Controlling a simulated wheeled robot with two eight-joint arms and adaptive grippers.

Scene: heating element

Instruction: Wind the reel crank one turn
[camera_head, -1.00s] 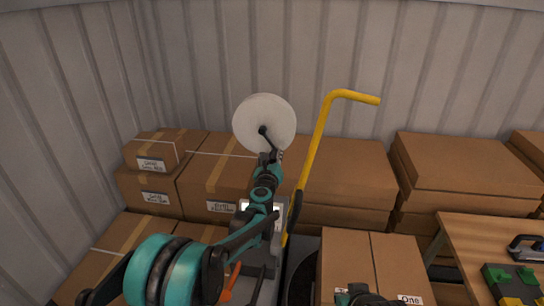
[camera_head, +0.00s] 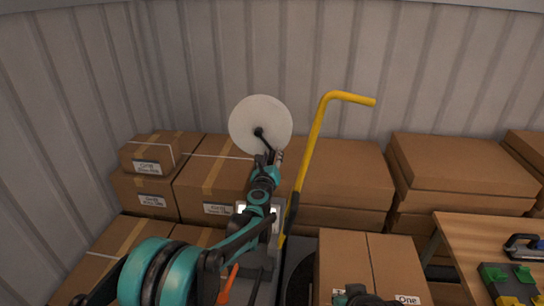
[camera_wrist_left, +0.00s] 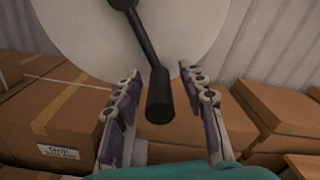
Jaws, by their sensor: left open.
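The reel is a large white disc (camera_head: 247,117) standing upright in front of the wall. A black crank (camera_head: 267,142) runs from its hub down and to the right. In the left wrist view the black handle (camera_wrist_left: 160,95) points toward the camera, between my two fingers, with a gap visible on each side. My left gripper (camera_head: 269,158) is open at the crank's lower end; its spread fingers also show in the left wrist view (camera_wrist_left: 162,85). In the head view the gripper partly hides the handle.
Cardboard boxes (camera_head: 345,180) line the corrugated wall behind and right of the reel. A yellow bent bar (camera_head: 315,130) rises close to the right of my left arm. A wooden table (camera_head: 470,235) with a green and black case (camera_head: 510,282) stands at the right.

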